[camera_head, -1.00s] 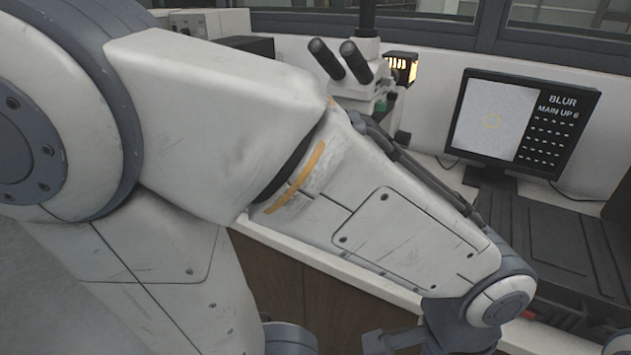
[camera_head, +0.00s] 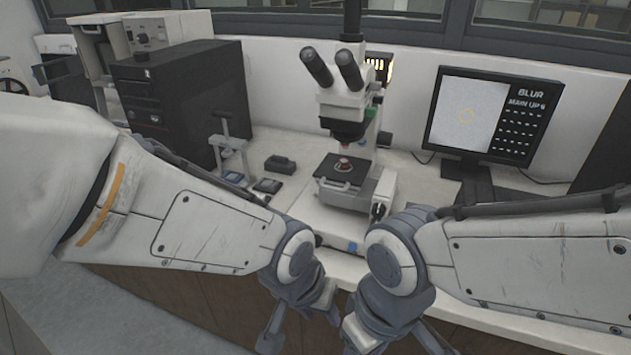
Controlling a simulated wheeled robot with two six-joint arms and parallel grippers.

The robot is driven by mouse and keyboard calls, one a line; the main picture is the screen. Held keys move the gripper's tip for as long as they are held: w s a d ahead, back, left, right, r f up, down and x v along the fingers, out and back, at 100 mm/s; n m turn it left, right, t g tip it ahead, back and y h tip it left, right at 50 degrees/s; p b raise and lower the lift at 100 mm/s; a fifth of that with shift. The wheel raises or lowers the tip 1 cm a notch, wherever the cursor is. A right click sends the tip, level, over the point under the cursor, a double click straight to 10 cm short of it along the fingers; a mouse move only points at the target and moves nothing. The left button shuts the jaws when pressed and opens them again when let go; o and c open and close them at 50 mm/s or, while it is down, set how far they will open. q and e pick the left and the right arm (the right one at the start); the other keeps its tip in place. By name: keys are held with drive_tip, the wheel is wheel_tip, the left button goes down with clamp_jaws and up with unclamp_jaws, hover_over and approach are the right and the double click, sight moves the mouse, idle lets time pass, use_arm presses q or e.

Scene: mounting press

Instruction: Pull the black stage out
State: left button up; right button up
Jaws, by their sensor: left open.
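The black stage (camera_head: 342,171) is a flat dark plate on the microscope (camera_head: 352,105), under its objective, with a small red and silver piece (camera_head: 344,164) on it. My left gripper (camera_head: 300,330) hangs low at the bottom centre, in front of the bench edge, its fingers apart and empty. It is nearer to me than the stage and well apart from it. My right gripper (camera_head: 393,340) hangs beside it to the right, its fingers spread, partly cut by the lower frame edge. Neither gripper touches the stage.
A small press-like stand (camera_head: 230,148) and a dark small box (camera_head: 279,164) stand left of the microscope. A black computer case (camera_head: 185,100) is behind them. A monitor (camera_head: 494,115) stands at the right. My forearms cover the bench's front.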

use_arm(q)
drive_tip(key=w+d+n+t+p, duration=0.25)
drive_tip(key=w+n, duration=0.25)
drive_tip(key=w, duration=0.4)
drive_tip(key=n+t+h+p, duration=0.2)
drive_tip(key=n+t+p, duration=0.3)
drive_tip(key=n+t, duration=0.65)
approach(332, 189)
drive_tip(key=r+n+g, duration=0.1)
drive_tip(key=g, duration=0.1)
drive_tip(key=p+x, duration=0.1)
drive_tip(key=x, duration=0.2)
drive_tip(key=p+x, duration=0.1)
drive_tip(key=x, duration=0.2)
drive_tip(key=p+x, duration=0.1)
drive_tip(key=x, duration=0.2)
drive_tip(key=shift+w+a+r, duration=0.1)
drive_tip(key=shift+w+r, duration=0.25)
drive_tip(key=shift+w, duration=0.05)
drive_tip(key=shift+w+f, duration=0.25)
drive_tip(key=shift+w, duration=0.25)
use_arm(e)
wheel_tip(332, 189, up, 12)
drive_tip(key=shift+d, duration=0.1)
use_arm(q)
clamp_jaws()
